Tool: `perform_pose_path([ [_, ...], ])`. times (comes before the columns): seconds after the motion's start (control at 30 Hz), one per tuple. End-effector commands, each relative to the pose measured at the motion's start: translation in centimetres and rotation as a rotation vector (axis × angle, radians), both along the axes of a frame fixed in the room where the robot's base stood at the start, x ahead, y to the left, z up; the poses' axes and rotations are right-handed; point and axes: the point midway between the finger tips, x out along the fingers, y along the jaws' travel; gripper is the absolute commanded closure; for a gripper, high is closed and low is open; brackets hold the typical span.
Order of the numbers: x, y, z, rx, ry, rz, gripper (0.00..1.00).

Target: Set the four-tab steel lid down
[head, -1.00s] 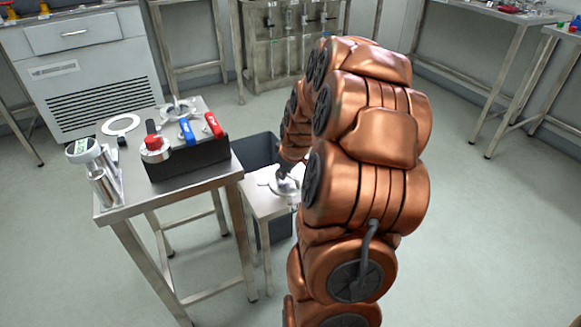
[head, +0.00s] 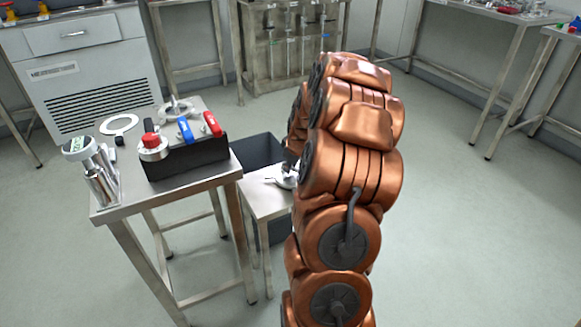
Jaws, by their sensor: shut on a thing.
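The four-tab steel lid (head: 285,183) shows as a shiny steel piece at the low side table (head: 262,205), mostly hidden behind my copper arm. My gripper (head: 289,170) is a small dark shape just above it, shut on the lid. The fingertips and the far side of the lid are hidden. I cannot tell whether the lid touches the low tabletop or is just above it.
The taller steel table (head: 130,205) at left holds a black block (head: 188,162) with red and blue handles, a white ring (head: 119,124), a steel tabbed part (head: 177,109) and a steel cylinder device (head: 98,178). A dark bin (head: 262,150) stands behind the low table. Floor at right is clear.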

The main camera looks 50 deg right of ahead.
Motion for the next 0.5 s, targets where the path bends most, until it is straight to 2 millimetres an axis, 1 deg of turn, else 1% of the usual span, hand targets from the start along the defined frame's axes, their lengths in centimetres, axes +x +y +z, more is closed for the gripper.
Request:
perform_pose_path([
  [0.37, 0.01, -0.02, -0.43, -0.001, -0.001, 0.0, 1.0],
  [0.4, 0.01, -0.02, -0.49, -0.001, 0.0, 0.0, 0.85],
  [0.5, 0.01, -0.03, -0.44, -0.001, -0.001, 0.0, 0.74],
])
